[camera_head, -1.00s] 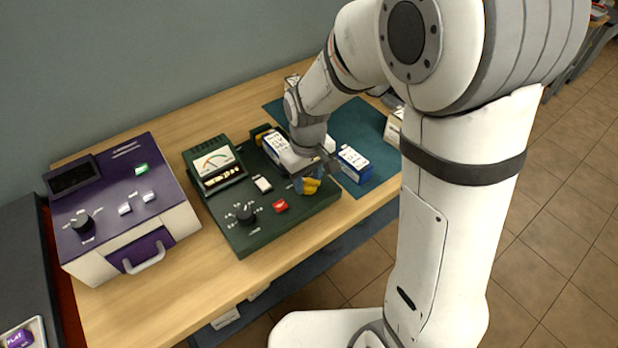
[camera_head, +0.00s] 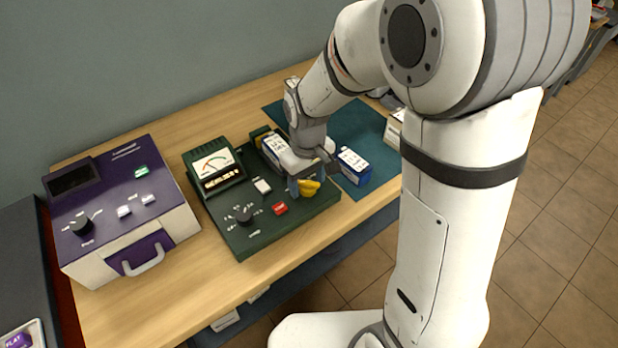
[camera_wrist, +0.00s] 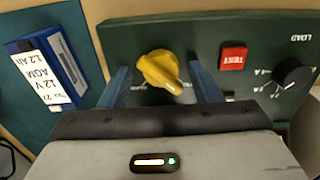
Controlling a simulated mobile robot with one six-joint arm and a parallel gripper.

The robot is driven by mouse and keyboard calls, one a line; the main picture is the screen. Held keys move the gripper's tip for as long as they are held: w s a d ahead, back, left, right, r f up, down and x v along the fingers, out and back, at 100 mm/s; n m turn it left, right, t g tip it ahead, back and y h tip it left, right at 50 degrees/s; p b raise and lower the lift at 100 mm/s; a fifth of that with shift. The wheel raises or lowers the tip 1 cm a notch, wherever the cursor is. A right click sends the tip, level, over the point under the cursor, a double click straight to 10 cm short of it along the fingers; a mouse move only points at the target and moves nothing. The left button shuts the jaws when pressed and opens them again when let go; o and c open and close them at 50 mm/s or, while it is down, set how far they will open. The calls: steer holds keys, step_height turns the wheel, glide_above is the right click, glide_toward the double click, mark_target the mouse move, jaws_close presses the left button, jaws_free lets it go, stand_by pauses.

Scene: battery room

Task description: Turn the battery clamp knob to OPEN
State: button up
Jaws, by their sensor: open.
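The yellow clamp knob (camera_wrist: 160,70) sits on the dark green tester panel (camera_head: 247,228). In the wrist view its handle slants, with a pale mark towards the lower right. The lettering around it is partly hidden and I cannot read it. My gripper (camera_wrist: 160,77) is open, with one blue finger to each side of the knob and a visible gap on both sides. In the head view the knob (camera_head: 309,188) shows beneath my gripper (camera_head: 307,180), and part of it is hidden.
On the tester are a red TEST button (camera_wrist: 233,58), a black LOAD dial (camera_wrist: 291,74), a white switch (camera_head: 262,186) and a meter (camera_head: 212,165). A blue-and-white battery (camera_head: 353,167) stands close to the right. A purple device (camera_head: 115,200) is at left.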

mark_target(308, 181)
step_height(308, 181, up, 8)
steer(key=shift+f, duration=0.1)
stand_by(0.4)
steer(key=shift+d, duration=0.1)
steer(key=s+d+r+m+t, duration=0.1)
steer(key=s+d+r+m, duration=0.1)
steer(key=s+d, duration=0.4)
steer(key=s+d+r+m+t, duration=0.1)
steer(key=s+d+r+m, duration=0.1)
steer(key=s+d+m, duration=0.3)
steer(key=shift+s+d+r+t, duration=0.4)
steer(key=shift+s+d, duration=0.7)
steer(key=shift+s, duration=0.05)
